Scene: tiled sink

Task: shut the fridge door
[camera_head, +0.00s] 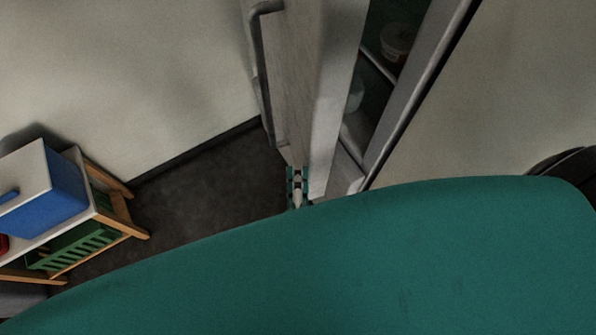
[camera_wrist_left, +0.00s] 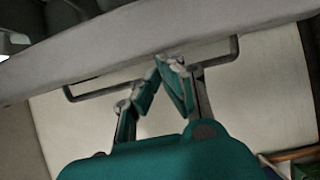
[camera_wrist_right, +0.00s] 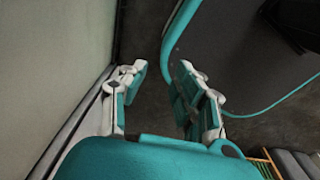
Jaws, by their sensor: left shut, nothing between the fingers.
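The fridge door (camera_head: 333,95) stands open in the head view, seen along its edge, with a long bar handle (camera_head: 262,75) on its left face. To its right is the gap into the dark fridge interior (camera_head: 385,65). My left gripper (camera_head: 298,180) is at the near, lower end of the door in that view. In the left wrist view the left fingertips (camera_wrist_left: 165,68) are together and empty, close to the door edge; contact is unclear. My right gripper (camera_wrist_right: 160,75) shows in the right wrist view with its fingers apart, empty, beside a pale upright surface.
At the left a wooden shelf unit (camera_head: 125,215) holds a blue box with a white lid (camera_head: 65,180) and a green crate (camera_head: 75,248). A jar (camera_head: 397,40) stands inside the fridge. Dark floor (camera_head: 215,185) is clear between shelf and door.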

